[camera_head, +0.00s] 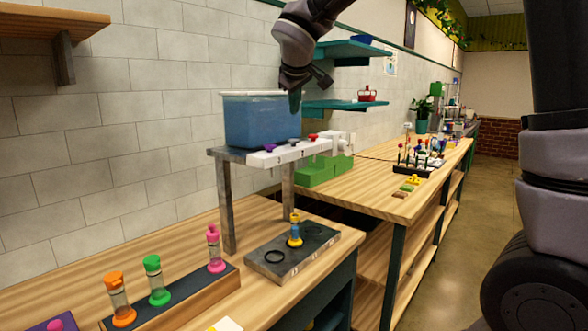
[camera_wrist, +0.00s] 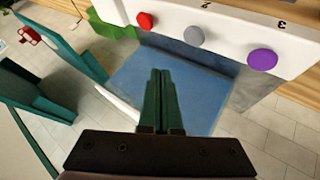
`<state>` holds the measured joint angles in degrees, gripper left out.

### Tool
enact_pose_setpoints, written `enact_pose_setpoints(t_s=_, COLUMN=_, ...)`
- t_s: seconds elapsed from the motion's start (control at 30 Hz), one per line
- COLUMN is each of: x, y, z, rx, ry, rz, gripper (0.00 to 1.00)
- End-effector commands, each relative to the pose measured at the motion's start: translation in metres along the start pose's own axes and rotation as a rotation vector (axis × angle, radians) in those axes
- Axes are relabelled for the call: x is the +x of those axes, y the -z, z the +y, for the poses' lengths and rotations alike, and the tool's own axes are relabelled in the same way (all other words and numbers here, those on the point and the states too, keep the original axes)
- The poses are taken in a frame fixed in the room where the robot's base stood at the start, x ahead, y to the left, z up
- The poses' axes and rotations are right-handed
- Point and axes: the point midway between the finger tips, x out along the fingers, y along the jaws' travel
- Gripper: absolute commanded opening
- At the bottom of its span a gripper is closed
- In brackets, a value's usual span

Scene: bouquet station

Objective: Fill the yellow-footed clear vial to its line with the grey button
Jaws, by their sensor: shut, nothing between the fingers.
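The yellow-footed vial (camera_head: 295,230) stands upright on a dark grey plate (camera_head: 272,268) under the dispenser; a bluish band shows in it, but its level and line are too small to read. The grey button (camera_head: 294,141) sits between the purple button (camera_head: 270,148) and the red button (camera_head: 312,137) on the white dispenser front. The grey button also shows in the wrist view (camera_wrist: 193,35). My gripper (camera_head: 295,108) is shut and empty, pointing down above the buttons, beside the blue water tank (camera_head: 262,122). Its green fingers (camera_wrist: 161,72) show together in the wrist view, apart from the grey button.
A rack (camera_head: 190,300) with orange, green and pink capped vials stands at the front left. Teal shelves (camera_head: 345,105) are behind my gripper. A green block (camera_head: 318,172) lies right of the dispenser.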

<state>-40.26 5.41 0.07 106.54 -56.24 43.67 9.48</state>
Motion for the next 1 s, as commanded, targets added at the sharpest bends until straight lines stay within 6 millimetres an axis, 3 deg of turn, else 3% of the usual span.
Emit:
enact_pose_setpoints(t_s=0.5, x=-0.023, y=0.017, z=0.015, rx=-0.002, ry=0.002, rz=0.003, gripper=0.00)
enact_pose_setpoints(t_s=1.0, x=-0.024, y=0.018, z=0.017, rx=0.000, ry=0.001, rz=0.002, gripper=0.00)
